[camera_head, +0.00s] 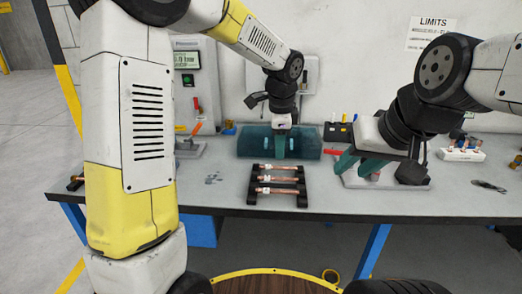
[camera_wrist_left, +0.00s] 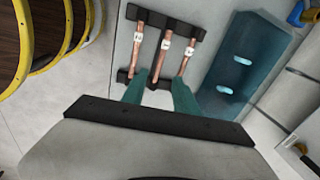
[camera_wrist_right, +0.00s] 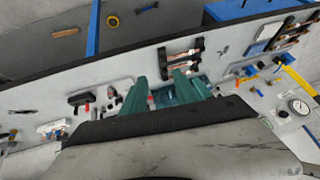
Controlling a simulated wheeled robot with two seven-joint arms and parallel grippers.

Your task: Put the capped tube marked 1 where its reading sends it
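A black rack (camera_head: 252,186) on the bench holds three copper tubes lying side by side, and the left wrist view shows the same rack (camera_wrist_left: 187,30). Each tube, such as the middle one (camera_wrist_left: 160,58), carries a small white label; I cannot read the numbers surely. My left gripper (camera_head: 280,154) is above the bench behind the rack; in the left wrist view its teal fingers (camera_wrist_left: 158,92) are apart, with nothing held. My right gripper (camera_head: 358,164) is right of the rack, over a grey plate; its fingers also show apart and empty in the right wrist view (camera_wrist_right: 163,92).
A translucent teal tray (camera_head: 250,142) stands behind the rack. A gauge display (camera_head: 187,60) with a blurred reading is at the back left. A LIMITS sign (camera_head: 432,34) hangs on the wall. A white block with fittings (camera_head: 462,154) is at right. Bench front is clear.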

